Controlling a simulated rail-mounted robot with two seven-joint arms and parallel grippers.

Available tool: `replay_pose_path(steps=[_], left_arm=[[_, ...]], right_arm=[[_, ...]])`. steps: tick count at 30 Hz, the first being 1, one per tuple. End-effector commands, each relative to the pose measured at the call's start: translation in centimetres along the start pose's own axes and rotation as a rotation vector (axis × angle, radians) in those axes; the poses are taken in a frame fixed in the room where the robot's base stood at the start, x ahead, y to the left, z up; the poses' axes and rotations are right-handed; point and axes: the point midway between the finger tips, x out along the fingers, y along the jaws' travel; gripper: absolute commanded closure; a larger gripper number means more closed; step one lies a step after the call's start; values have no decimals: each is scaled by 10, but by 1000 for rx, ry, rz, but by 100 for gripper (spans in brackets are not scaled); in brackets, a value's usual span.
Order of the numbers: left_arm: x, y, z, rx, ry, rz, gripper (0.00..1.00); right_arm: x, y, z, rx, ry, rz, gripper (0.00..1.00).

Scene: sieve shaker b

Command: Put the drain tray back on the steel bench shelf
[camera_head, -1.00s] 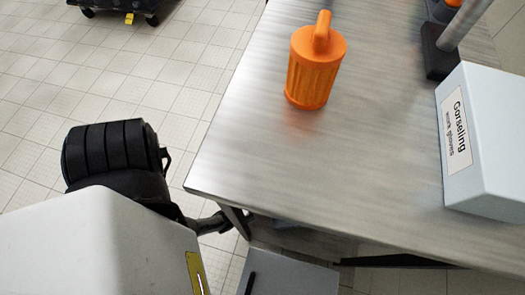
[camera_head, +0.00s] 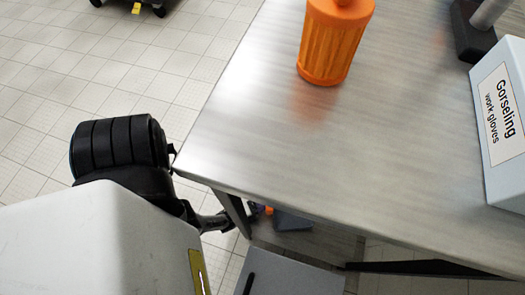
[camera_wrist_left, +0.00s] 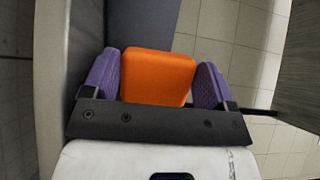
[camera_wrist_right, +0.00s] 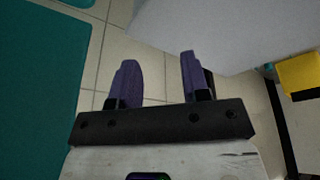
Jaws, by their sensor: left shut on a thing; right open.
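My left gripper (camera_wrist_left: 157,82) is shut on an orange block (camera_wrist_left: 158,75), with one purple finger on each side. A flat blue-grey surface (camera_wrist_left: 142,25) lies just beyond the block. I take the block and surface as the drain tray's grip and body, but most of the tray is hidden. In the head view, a small orange patch (camera_head: 269,210) and a blue-grey piece (camera_head: 293,221) show below the steel bench (camera_head: 330,150), by its front-left leg. The bench top hides most of the shelf level. My right gripper (camera_wrist_right: 157,80) is open and empty.
An orange ribbed canister (camera_head: 335,45) and a box of work gloves (camera_head: 500,120) stand on the bench top. The bench leg (camera_head: 232,212) is close to my left arm.

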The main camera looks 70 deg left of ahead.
Motion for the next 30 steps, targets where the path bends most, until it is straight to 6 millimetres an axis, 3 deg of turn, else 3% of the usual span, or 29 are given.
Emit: replay_pose_path(steps=[5, 6, 9, 20, 30], left_arm=[[1, 2, 0, 0, 0, 0, 58], [0, 2, 0, 0, 0, 2, 18], [0, 2, 0, 0, 0, 1, 10], [0, -1, 0, 0, 0, -1, 10], [-63, -1, 0, 0, 0, 4, 10]], right_arm=[[-1, -1, -1, 3, 2, -2, 57], [-1, -1, -1, 4, 2, -3, 57], [-1, -2, -1, 6, 2, -4, 57], [-1, -3, -1, 9, 3, -7, 57], [-6, -1, -3, 5, 3, -4, 57]])
